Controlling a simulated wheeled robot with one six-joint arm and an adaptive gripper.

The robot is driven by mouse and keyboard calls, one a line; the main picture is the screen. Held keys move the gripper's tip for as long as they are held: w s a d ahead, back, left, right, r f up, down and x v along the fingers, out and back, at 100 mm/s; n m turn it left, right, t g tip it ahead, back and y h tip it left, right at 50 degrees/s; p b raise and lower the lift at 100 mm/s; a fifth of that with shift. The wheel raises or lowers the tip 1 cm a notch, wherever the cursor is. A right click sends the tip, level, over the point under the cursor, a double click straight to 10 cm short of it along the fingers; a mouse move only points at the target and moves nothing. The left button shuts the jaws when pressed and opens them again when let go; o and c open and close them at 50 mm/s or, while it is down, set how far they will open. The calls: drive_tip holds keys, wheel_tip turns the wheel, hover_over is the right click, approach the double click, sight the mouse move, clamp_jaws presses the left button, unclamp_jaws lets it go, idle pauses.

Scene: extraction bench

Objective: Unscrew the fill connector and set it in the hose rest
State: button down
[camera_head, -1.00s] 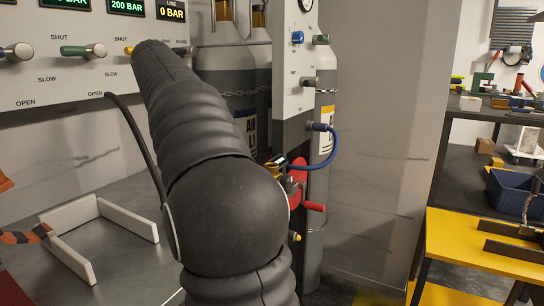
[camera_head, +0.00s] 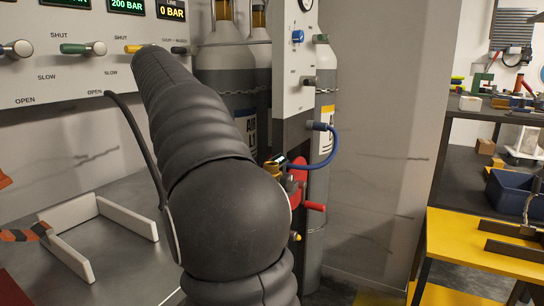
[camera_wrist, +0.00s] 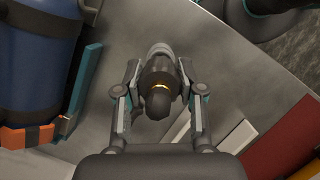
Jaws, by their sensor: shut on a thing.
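In the head view my arm hides the gripper and connector. A black hose (camera_head: 133,128) curves down from the panel and passes behind my arm. I cannot clearly identify the hose rest in either view.
A white low frame (camera_head: 118,217) stands on the grey bench (camera_head: 118,266). The wall panel (camera_head: 30,76) with knobs is above. Tall gas cylinders (camera_head: 228,75) stand behind my arm. A blue cylinder (camera_wrist: 38,60) with an orange foot is left in the wrist view.

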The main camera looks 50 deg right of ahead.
drive_tip(key=shift+f+b, duration=0.75)
drive_tip(key=shift+f, duration=0.7)
drive_tip(key=c, duration=0.6)
unclamp_jaws()
